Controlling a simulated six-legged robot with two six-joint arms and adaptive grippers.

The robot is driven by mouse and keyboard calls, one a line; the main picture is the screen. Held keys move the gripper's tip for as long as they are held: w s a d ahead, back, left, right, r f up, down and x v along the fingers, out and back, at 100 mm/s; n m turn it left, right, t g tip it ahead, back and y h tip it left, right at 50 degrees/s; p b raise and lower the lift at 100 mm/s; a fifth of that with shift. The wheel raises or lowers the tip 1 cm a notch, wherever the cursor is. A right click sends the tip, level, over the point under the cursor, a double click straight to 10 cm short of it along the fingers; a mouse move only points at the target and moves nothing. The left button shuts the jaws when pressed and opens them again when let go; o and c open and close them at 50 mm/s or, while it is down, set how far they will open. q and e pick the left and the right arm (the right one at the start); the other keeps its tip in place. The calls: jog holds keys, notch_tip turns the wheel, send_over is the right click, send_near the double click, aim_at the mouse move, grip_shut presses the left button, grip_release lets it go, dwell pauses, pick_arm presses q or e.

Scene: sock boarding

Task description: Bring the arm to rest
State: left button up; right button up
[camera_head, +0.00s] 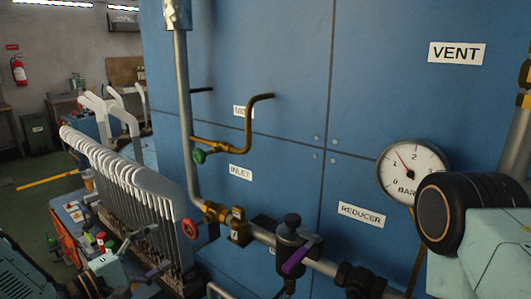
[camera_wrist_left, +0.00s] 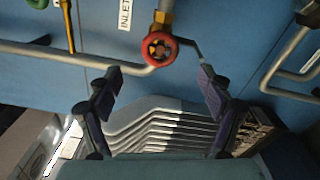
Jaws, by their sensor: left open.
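My left gripper (camera_head: 158,250) is at the lower left in the head view, in front of the row of grey boards. It is open, with nothing between its fingers. In the left wrist view the gripper (camera_wrist_left: 160,75) shows its two dark fingers spread wide. The red handwheel (camera_wrist_left: 160,48) shows beyond and between the fingertips there, apart from them. In the head view the red handwheel (camera_head: 190,228) is on the pipe, right of the gripper.
Grey sock boards (camera_head: 130,185) stand close behind the left gripper. A blue panel (camera_head: 290,60) carries pipes, a green handwheel (camera_head: 199,156), a purple lever (camera_head: 295,261) and a pressure gauge (camera_head: 412,172). A red extinguisher (camera_head: 18,71) hangs on the far wall.

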aim_at(189, 232)
pick_arm(q)
jog(key=x, duration=1)
jog(key=shift+d, duration=0.15)
jog(key=shift+f+m, duration=0.1)
jog(key=shift+m, duration=0.8)
jog(key=shift+s+a+m, duration=0.1)
jog(key=shift+a+m, duration=0.15)
jog(key=shift+m, duration=0.55)
jog(key=m, duration=0.3)
jog(key=shift+d+b, duration=0.15)
jog(key=shift+b, duration=0.25)
jog(key=m, duration=0.2)
jog(key=shift+m, duration=0.3)
jog(key=m+b, duration=0.1)
jog(key=m, duration=0.2)
jog(key=shift+f, duration=0.1)
jog(key=m, duration=0.3)
jog(key=shift+a+m+b, duration=0.2)
jog(key=shift+m+b, duration=0.1)
jog(key=shift+m, duration=1.2)
jog(key=shift+f, duration=0.1)
